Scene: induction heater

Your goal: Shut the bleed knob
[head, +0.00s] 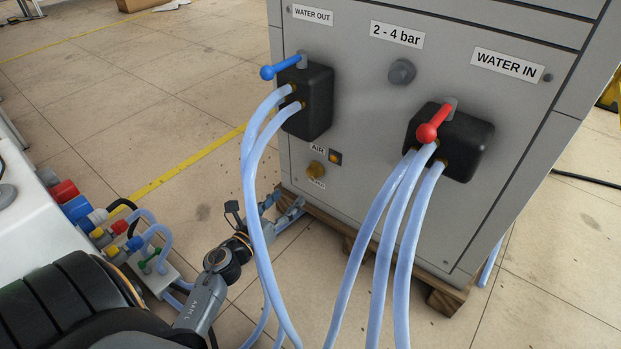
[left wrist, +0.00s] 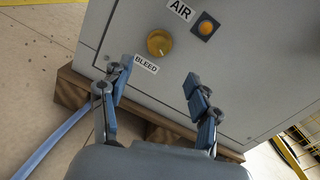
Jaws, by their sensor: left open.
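The bleed knob (left wrist: 159,43) is a small round yellow knob on the grey cabinet front, with a white line on its face and a BLEED label (left wrist: 146,64) below it. In the head view the knob (head: 316,169) sits low on the panel, under the AIR label. My left gripper (left wrist: 158,77) is open and empty, its two fingers spread toward the panel, with the knob showing just beyond the gap between them. In the head view the left gripper (head: 288,204) is low, below and left of the knob, partly behind the hoses. My right gripper is not in view.
Pale blue hoses (head: 255,190) hang from the WATER OUT block (head: 318,105) in front of my left arm. More hoses hang from the WATER IN block (head: 470,140). The cabinet (head: 360,90) stands on a wooden pallet (head: 447,298).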

